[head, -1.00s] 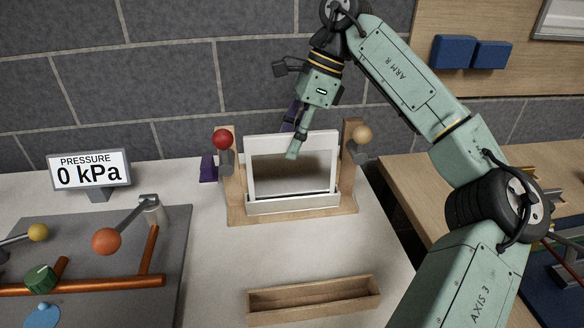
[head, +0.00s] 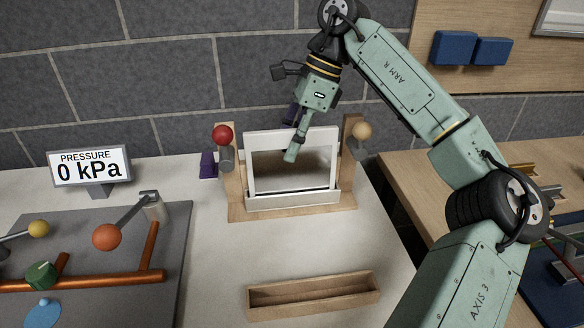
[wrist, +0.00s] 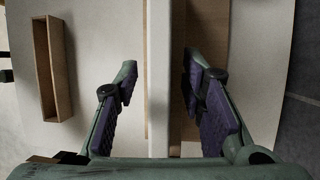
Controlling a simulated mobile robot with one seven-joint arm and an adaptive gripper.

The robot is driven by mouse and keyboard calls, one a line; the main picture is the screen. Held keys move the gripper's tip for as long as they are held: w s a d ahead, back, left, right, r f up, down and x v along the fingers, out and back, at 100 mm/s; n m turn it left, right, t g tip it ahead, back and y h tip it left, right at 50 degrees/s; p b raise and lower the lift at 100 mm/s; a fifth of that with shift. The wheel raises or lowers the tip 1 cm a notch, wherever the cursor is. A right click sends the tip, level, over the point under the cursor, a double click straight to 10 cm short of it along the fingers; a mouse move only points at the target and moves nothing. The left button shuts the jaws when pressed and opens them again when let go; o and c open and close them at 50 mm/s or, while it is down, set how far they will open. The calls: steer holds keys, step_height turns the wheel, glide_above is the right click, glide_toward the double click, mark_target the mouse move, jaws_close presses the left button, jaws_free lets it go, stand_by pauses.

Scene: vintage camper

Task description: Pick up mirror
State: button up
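The mirror (head: 255,164) is a white-framed panel with a dull grey-brown face. It stands nearly upright in a wooden stand (head: 291,210), its lower edge behind a white ledge. My gripper (head: 291,138) is at the mirror's top edge. One green finger hangs in front of the face, and the other is mostly hidden behind the frame. In the wrist view the mirror (wrist: 159,80) is a pale edge-on strip between my two spread fingers (wrist: 160,85) with purple pads. A gap shows on each side, so the gripper is open around it, not clamped.
The stand has side posts with a red ball knob (head: 222,135) and a tan ball knob (head: 362,131). An empty wooden tray (head: 313,296) lies in front. A pressure display (head: 90,171) and a grey panel with pipes and levers (head: 170,220) are left. A brick wall stands behind.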

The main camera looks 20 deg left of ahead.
steer(key=shift+c, duration=0.4)
jaws_close()
stand_by(0.5)
